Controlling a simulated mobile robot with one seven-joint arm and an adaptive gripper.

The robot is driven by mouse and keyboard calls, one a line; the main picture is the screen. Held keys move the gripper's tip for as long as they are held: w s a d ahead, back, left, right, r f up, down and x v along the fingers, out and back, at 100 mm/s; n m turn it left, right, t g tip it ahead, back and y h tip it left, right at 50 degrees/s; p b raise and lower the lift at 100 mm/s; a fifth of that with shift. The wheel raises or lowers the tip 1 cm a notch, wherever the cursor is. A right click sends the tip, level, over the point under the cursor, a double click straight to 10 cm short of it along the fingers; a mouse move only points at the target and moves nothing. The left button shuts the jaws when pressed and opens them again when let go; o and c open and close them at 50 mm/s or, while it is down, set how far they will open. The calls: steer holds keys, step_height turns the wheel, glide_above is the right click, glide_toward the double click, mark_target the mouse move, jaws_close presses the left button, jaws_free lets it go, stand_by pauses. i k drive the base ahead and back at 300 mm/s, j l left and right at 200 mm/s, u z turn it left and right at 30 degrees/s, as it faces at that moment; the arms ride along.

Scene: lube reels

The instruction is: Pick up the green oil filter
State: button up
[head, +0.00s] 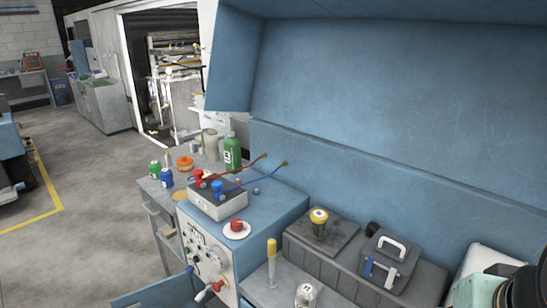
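A short green can with a pale mark, which looks like the green oil filter (155,169), stands at the far left end of the bench top in the head view. A blue one of similar size (167,177) stands just right of it. A tall green bottle (232,153) with a white label stands further right, near the wall. My gripper's fingers are not in view. A pale and black part at the lower right corner looks like my own arm, well apart from the green can.
An orange round item (185,163) sits behind the cans. A grey box (217,199) with red and blue clamps and cables stands nearer, on a blue cabinet (215,245). A toolbox (388,262) stands at the right. Open floor (95,200) lies left of the bench.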

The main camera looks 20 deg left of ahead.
mark_target(155, 166)
steer(key=u, duration=1.75)
steer(key=i+j, duration=0.15)
steer(key=j, duration=0.2)
steer(key=i+j, duration=0.2)
steer(key=j, duration=0.15)
steer(key=i+j, duration=0.15)
steer(key=j, duration=0.2)
steer(key=i+j+u, duration=0.5)
steer(key=i+u, duration=0.2)
steer(key=i+j+u, duration=0.15)
steer(key=i+u, duration=0.15)
steer(key=i, duration=0.15)
steer(key=i+u, duration=0.25)
steer(key=i, duration=0.2)
steer(key=i+z, duration=0.25)
steer(key=i, duration=0.3)
steer(key=i+j+z, duration=0.1)
steer(key=i+z, duration=0.15)
steer(key=i, duration=0.25)
steer(key=i+z, duration=0.4)
steer(key=i+j+z, duration=0.15)
steer(key=i+z, duration=0.25)
steer(key=i, duration=0.15)
